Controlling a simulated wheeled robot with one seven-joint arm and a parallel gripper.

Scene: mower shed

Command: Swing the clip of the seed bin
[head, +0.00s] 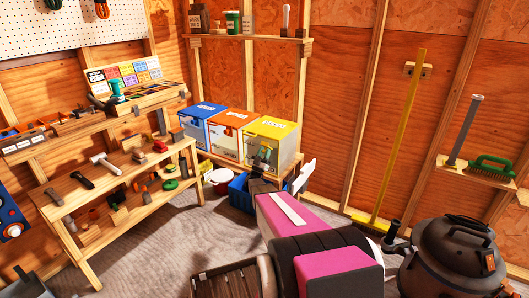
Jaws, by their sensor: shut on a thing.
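Three lidded bins stand side by side on a low wooden bench in the back corner: a blue bin (200,133), an orange bin (225,147) and a yellow bin (284,147). Their labels are too small to read surely, so I take the yellow one, where my gripper works, as the seed bin. Its lid is down. My arm reaches from the lower right up to this bin. My gripper (263,153) is at its front face, shut on what seems to be the clip. The fingers mostly hide the clip, and its exact angle cannot be told.
A blue crate (239,193) and a white-and-red bucket (220,177) sit below the bench. A shelf (250,37) is above the bins. A tool bench (110,165) stands left. A yellow pole (399,135) and a dark round machine (455,255) are right.

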